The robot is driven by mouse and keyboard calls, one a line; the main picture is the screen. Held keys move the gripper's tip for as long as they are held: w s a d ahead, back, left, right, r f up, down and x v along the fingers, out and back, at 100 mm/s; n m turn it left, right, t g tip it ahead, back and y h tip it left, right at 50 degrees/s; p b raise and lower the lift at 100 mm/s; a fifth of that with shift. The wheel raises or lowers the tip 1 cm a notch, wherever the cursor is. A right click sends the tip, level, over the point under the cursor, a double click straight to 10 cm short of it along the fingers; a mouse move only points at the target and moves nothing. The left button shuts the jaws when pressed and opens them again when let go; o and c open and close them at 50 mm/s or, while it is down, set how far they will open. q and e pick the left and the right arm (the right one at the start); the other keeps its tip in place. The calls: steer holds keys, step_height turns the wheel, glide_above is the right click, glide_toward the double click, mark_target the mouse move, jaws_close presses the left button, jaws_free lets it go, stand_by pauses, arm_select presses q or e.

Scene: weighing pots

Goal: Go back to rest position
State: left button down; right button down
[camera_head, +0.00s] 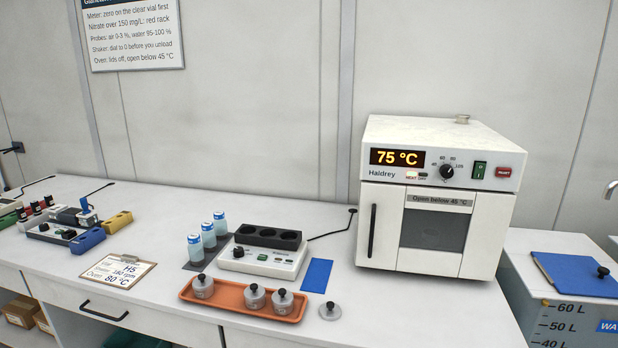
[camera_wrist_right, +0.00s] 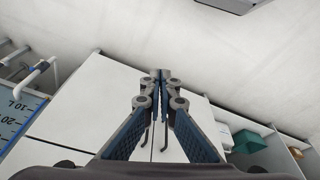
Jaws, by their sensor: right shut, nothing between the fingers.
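My right gripper (camera_wrist_right: 160,76) shows only in the right wrist view, with its fingertips together and nothing between them. It is in free air, with a white cabinet front behind it. My left gripper is in neither view, and no arm shows in the head view. On the bench (camera_head: 160,200), an orange tray (camera_head: 228,305) holds three grey pots (camera_head: 255,297) with black knobs. A loose lid (camera_head: 330,311) with a black knob lies on the bench right of the tray.
The white oven (camera_head: 430,250), its door shut, reads 75 °C. Left of it are a block device (camera_head: 265,257), blue-capped vials (camera_head: 208,236), a blue mat (camera_head: 316,275) and a clipboard (camera_head: 118,270). A water tank (camera_head: 560,310) stands right; it also shows in the right wrist view (camera_wrist_right: 18,118).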

steer(key=s+f+g, duration=0.1)
steer(key=s+f, duration=0.3)
steer(key=f, duration=0.6)
steer(key=s+f, duration=0.3)
steer(key=f, duration=0.7)
steer(key=s+d+f+g, duration=0.1)
steer(key=s+d+f, duration=0.2)
steer(key=s+f, duration=0.7)
steer(key=s, duration=0.3)
steer(key=shift+s+d, duration=0.2)
steer(key=shift+s, duration=0.1)
